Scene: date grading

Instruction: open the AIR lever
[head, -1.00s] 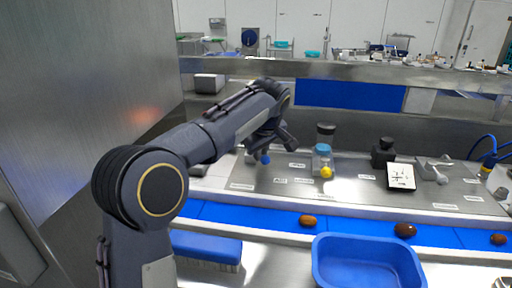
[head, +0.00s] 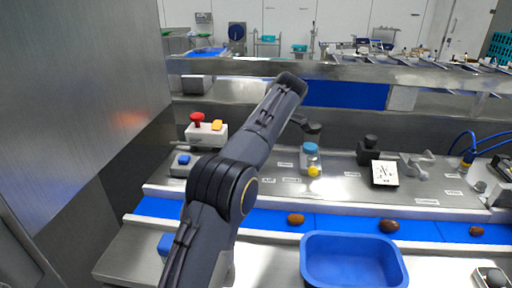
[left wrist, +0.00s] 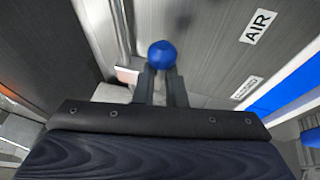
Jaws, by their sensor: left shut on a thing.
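The AIR lever's blue ball knob (left wrist: 162,54) shows in the left wrist view, just beyond the fingertips. The AIR label (left wrist: 258,27) is on the steel panel to its right. My left gripper (left wrist: 163,82) is shut on the lever just below the knob, with one dark finger on each side. The lever's shaft and base are hidden by the fingers. In the head view my left arm reaches over the panel (head: 342,190) and hides the knob and fingertips. My right gripper is in neither view.
A red button (head: 197,117) on a white box stands left of my arm. In front are a blue belt (head: 345,227) with several dates and a blue tray (head: 306,262).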

